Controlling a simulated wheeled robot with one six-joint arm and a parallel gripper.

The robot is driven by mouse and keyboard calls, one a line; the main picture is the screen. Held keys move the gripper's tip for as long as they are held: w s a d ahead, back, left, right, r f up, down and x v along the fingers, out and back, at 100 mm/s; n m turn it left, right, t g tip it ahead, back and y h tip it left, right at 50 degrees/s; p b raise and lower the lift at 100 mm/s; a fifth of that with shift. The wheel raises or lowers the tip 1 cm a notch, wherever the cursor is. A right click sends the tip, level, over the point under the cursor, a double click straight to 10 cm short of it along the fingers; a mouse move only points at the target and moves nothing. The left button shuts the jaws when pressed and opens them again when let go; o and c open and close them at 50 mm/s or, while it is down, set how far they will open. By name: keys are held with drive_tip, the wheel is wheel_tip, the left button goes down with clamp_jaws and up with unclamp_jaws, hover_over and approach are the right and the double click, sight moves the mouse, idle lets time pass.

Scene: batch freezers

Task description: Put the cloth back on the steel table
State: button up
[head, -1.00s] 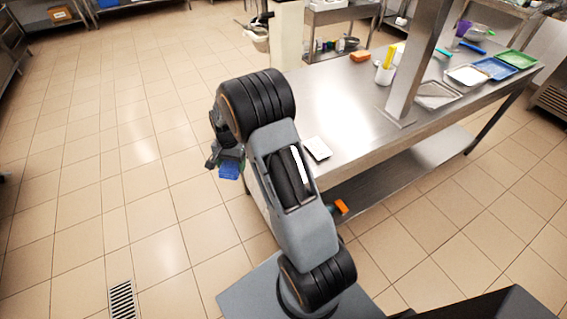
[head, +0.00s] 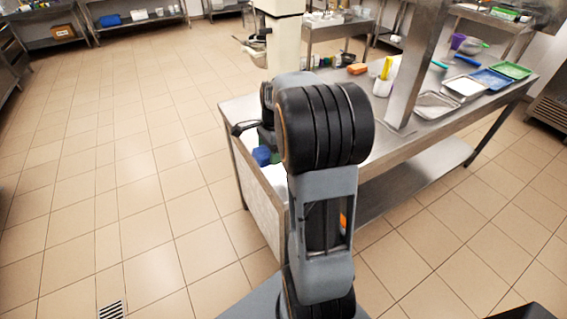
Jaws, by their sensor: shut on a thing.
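The steel table (head: 240,108) runs from the middle of the head view to the right. My gripper (head: 264,146) is over the table's near left end, partly hidden behind my own arm. It is shut on a blue cloth (head: 261,156), of which only a small bunched part shows below the jaws. A bit of green shows beside the blue. I cannot tell whether the cloth touches the tabletop.
Trays, one blue (head: 492,79) and one green (head: 513,70), lie at the far right. My arm covers part of the tabletop. Floor at left is clear.

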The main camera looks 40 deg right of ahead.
drive_tip(key=d+f, duration=0.4)
drive_tip(key=f, duration=0.1)
drive_tip(key=shift+s, duration=0.15)
drive_tip(key=shift+d+f+p, duration=0.15)
drive_tip(key=shift+f, duration=0.85)
drive_tip(key=shift+d+f+p, duration=0.15)
drive_tip(key=shift+f, duration=0.8)
drive_tip(key=shift+f, duration=0.15)
drive_tip(key=o, duration=0.9)
